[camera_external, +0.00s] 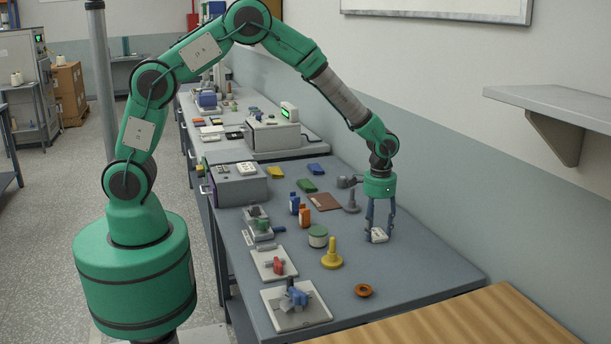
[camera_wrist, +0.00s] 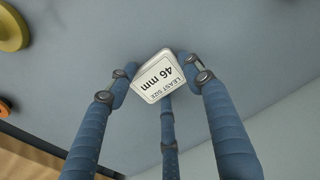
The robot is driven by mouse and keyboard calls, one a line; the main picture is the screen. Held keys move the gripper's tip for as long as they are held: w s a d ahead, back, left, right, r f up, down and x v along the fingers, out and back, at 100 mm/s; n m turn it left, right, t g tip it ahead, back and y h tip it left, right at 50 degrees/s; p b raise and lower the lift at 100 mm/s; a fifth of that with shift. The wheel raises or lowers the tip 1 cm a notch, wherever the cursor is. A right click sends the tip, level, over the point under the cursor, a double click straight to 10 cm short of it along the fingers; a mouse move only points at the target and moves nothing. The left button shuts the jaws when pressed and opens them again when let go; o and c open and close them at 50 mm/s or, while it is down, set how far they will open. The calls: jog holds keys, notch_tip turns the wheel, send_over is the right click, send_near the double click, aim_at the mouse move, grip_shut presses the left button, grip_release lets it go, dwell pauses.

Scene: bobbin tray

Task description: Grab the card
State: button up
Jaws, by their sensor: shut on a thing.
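The card (camera_wrist: 160,76) is a small white plate with black print reading "LEAST SIZE 46 mm" in the wrist view. It also shows in the external view (camera_external: 379,235), low at the right part of the grey bench. My gripper (camera_wrist: 163,82) has blue jointed fingers. They are shut on the card, with fingertips at its left and right edges and another finger below it. In the external view my gripper (camera_external: 379,228) points down at the bench. I cannot tell whether the card touches the bench top.
A yellow peg (camera_external: 332,255), a green-and-white round tin (camera_external: 318,237), a grey peg (camera_external: 351,200) and an orange ring (camera_external: 364,290) stand near the card. Two clamp fixtures (camera_external: 312,313) sit at the front left. The bench (camera_external: 430,262) is clear to the right, beside the wall.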

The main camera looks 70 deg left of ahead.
aim_at(376, 232)
jog(key=shift+r, duration=0.1)
notch_tip(376, 232, up, 10)
jog(key=shift+f+p, duration=0.1)
jog(key=shift+p, duration=1)
